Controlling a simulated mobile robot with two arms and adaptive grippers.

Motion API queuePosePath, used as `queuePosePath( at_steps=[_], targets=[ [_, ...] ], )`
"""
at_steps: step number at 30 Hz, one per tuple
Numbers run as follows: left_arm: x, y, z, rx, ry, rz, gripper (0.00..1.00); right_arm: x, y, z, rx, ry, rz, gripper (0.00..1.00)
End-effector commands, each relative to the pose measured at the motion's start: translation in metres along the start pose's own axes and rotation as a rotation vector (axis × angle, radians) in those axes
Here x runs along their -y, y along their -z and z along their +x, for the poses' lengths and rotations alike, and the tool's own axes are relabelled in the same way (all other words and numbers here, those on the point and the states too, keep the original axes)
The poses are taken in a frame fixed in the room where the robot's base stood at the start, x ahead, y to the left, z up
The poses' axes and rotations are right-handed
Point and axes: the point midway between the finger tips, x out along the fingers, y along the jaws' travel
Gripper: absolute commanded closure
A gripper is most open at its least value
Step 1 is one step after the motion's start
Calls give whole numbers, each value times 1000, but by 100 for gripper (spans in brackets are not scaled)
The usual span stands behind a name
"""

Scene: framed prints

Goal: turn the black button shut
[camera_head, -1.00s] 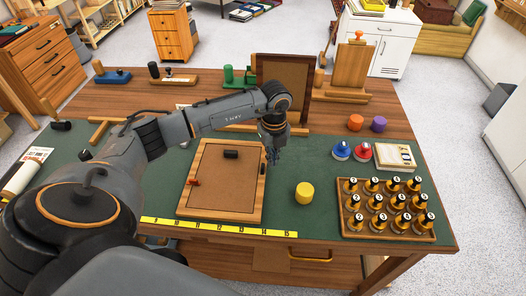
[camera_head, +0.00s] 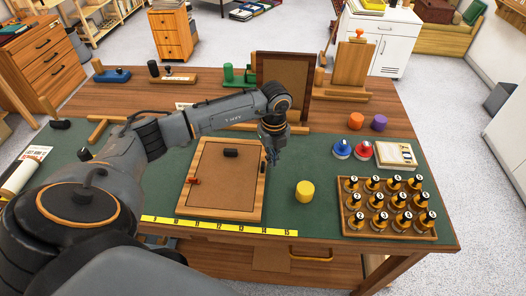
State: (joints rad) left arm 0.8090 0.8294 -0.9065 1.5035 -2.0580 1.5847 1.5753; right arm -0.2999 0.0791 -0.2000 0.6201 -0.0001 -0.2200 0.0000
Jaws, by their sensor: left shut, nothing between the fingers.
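A wooden picture frame (camera_head: 250,205) lies flat on the green mat with its brown backing (camera_head: 225,190) up. A black button (camera_head: 231,153) sits at the middle of its far edge, long side along that edge. A red button (camera_head: 193,181) is on its left edge. A small dark button (camera_head: 263,167) is on its right edge, close to my gripper. My left gripper (camera_head: 275,157) points down just right of the frame's far right corner, shut and empty. I cannot tell whether it touches the frame. My right gripper is not in view.
A yellow cylinder (camera_head: 304,191) stands right of the frame. Blue (camera_head: 342,150) and red (camera_head: 363,150) knobs stand behind. A yellow ruler (camera_head: 215,227) runs along the front. An upright frame (camera_head: 284,85) stands behind my arm.

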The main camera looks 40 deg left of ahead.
Motion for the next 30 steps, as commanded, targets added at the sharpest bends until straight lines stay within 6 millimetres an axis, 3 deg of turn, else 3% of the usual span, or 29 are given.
queuePosePath(
  at_steps=[19, 30],
  targets=[
    [0, 0, 28, 0, 0, 0, 100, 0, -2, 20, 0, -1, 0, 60],
    [0, 0, 30, 0, 0, 0, 100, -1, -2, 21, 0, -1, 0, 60]
  ],
)
